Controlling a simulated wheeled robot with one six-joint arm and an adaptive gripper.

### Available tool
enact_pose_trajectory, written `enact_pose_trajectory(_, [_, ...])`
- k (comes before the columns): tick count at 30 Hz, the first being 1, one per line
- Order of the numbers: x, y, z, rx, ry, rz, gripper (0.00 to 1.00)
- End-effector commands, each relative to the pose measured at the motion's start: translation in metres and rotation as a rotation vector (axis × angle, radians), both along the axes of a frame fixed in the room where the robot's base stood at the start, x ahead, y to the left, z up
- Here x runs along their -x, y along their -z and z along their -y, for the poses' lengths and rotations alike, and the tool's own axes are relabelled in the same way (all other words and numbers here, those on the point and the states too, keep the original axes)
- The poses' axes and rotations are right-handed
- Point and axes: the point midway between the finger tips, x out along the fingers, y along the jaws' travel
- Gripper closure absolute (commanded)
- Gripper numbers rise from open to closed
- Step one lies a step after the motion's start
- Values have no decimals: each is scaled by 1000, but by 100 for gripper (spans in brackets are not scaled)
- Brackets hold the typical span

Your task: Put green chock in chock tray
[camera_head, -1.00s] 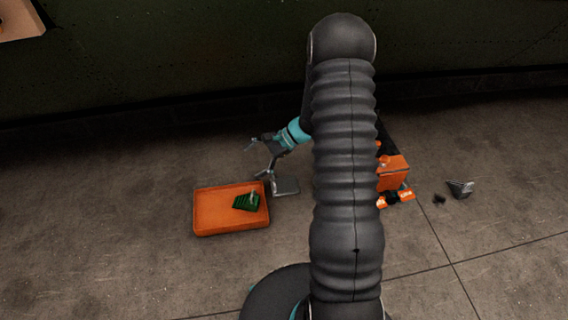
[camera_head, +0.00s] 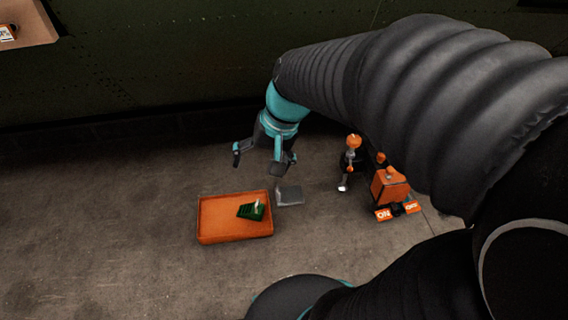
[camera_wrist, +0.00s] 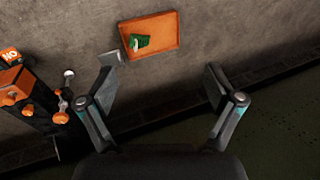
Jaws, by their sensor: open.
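The green chock (camera_head: 252,210) lies inside the orange chock tray (camera_head: 216,221), toward the tray's right side in the head view. In the wrist view the green chock (camera_wrist: 140,42) rests in the tray (camera_wrist: 166,35) near its left end. My gripper (camera_head: 259,162) is open and empty, above and behind the tray in the head view. Its two fingers (camera_wrist: 160,88) are spread wide in the wrist view, with the tray beyond them and nothing between them.
A grey plate-like object (camera_head: 289,195) lies on the floor just right of the tray. An orange and black unit (camera_head: 390,186) with orange-topped parts stands farther right. The dark riveted fuselage wall (camera_head: 170,60) rises behind. The floor left of the tray is clear.

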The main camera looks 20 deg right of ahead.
Motion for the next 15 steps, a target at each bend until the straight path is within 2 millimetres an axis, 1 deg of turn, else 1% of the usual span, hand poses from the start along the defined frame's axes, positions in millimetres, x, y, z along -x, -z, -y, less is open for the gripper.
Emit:
enact_pose_trajectory(1, [11, -9, 0, 38, -30, 38, 9])
enact_pose_trajectory(3, [26, -17, 2, 92, -69, 88, 9])
enact_pose_trajectory(9, [64, -37, 11, 243, -169, 224, 9])
enact_pose_trajectory(12, [78, -43, 16, 303, -204, 280, 9])
enact_pose_trajectory(15, [87, -47, 20, 347, -227, 320, 9])
